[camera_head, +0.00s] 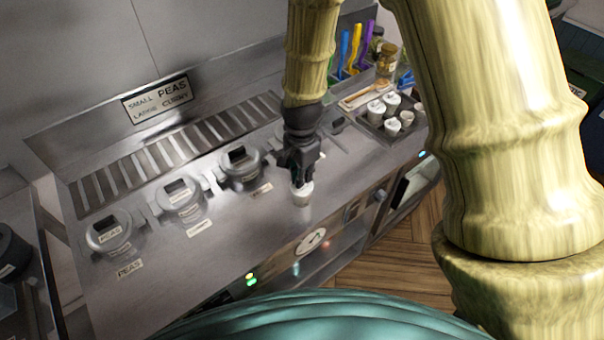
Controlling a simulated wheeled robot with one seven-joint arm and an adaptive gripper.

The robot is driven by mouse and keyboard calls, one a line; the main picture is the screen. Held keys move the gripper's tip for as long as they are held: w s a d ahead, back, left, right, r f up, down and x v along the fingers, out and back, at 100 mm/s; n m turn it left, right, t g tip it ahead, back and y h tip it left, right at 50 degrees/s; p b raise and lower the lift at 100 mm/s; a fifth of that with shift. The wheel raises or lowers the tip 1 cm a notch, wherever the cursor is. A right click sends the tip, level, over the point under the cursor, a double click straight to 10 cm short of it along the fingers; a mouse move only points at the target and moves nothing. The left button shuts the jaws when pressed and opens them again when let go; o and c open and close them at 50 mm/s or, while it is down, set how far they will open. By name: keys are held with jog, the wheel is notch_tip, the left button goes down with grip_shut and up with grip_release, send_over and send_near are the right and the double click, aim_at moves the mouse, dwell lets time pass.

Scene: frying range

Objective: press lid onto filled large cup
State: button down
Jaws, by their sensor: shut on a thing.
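My gripper (300,180) is dark and points down at the counter, right of the pots. It is shut on a small pale lid (302,187), mostly hidden by the fingers. A pale cup (302,199) stands upright on the steel counter directly under the fingers. The lid is at the cup's rim; I cannot tell whether it is seated. The cup's contents are hidden.
Several lidded pots (108,233) line the counter to the left, with labels in front. A dark tray (372,127) with several pale cups stands at the right, with coloured utensils (352,48) behind it. A sign (157,98) is at the back. The counter's front strip is clear.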

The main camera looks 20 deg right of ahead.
jog(key=c, duration=1.5)
grip_release()
jog(key=shift+o, duration=0.6)
jog(key=o, duration=0.4)
jog(key=shift+r+p, duration=2.8)
jog(key=shift+r, duration=0.7)
jog(key=shift+c, duration=0.3)
